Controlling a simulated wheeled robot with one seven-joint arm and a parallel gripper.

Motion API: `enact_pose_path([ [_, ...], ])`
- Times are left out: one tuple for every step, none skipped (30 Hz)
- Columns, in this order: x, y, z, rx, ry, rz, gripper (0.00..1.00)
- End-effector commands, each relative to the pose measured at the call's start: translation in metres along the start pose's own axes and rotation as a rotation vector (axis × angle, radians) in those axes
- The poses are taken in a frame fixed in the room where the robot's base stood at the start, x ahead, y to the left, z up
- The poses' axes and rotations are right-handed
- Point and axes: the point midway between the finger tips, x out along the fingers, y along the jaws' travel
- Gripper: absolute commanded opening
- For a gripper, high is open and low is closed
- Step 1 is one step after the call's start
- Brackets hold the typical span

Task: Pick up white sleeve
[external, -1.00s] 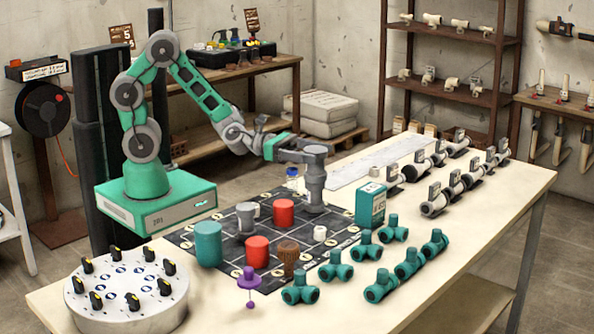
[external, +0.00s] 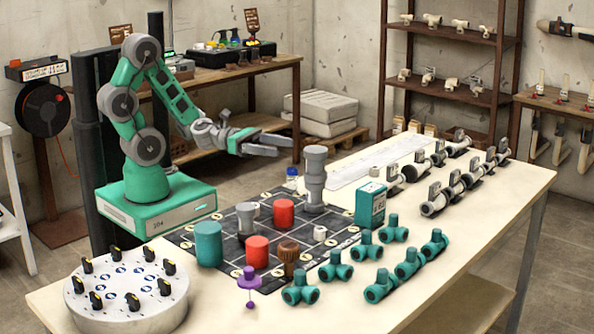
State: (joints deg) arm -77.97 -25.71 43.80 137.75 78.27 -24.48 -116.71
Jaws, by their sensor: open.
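A small white sleeve (external: 320,233) stands on the dark gridded mat (external: 222,272), toward its right side. It is in front of the tall grey stacked fitting (external: 314,180). My gripper (external: 284,145) is in the air above the back of the mat, to the upper left of the grey fitting. Its two fingers are apart with nothing between them. It is well clear of the white sleeve.
Red cylinders (external: 284,213), a teal cylinder (external: 208,244), a grey fitting (external: 248,217) and a brown knurled part (external: 289,258) crowd the mat. A teal box (external: 370,206) and several teal valves (external: 331,266) stand right of the sleeve.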

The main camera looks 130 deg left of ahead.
Motion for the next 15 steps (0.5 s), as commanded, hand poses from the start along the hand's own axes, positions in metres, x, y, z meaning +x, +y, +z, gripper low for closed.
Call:
enact_pose_path([
  [0.000, 0.000, 0.000, 0.000, 0.000, 0.000, 0.64],
  [0.000, 0.000, 0.000, 0.000, 0.000, 0.000, 0.61],
  [0.000, 0.000, 0.000, 0.000, 0.000, 0.000, 0.60],
  [0.000, 0.000, 0.000, 0.000, 0.000, 0.000, 0.60],
  [0.000, 0.000, 0.000, 0.000, 0.000, 0.000, 0.60],
  [0.000, 0.000, 0.000, 0.000, 0.000, 0.000, 0.60],
  [0.000, 0.000, 0.000, 0.000, 0.000, 0.000, 0.60],
  [0.000, 0.000, 0.000, 0.000, 0.000, 0.000, 0.60],
  [0.001, 0.000, 0.000, 0.001, 0.001, -0.001, 0.60],
  [0.002, 0.001, 0.000, 0.008, 0.004, -0.007, 0.60],
  [0.004, 0.002, 0.000, 0.023, 0.011, -0.018, 0.60],
  [0.010, 0.004, 0.000, 0.055, 0.029, -0.048, 0.60],
  [0.016, 0.006, -0.001, 0.093, 0.051, -0.078, 0.60],
  [0.024, 0.011, -0.001, 0.138, 0.079, -0.114, 0.60],
  [0.035, 0.018, -0.003, 0.211, 0.129, -0.169, 0.60],
])
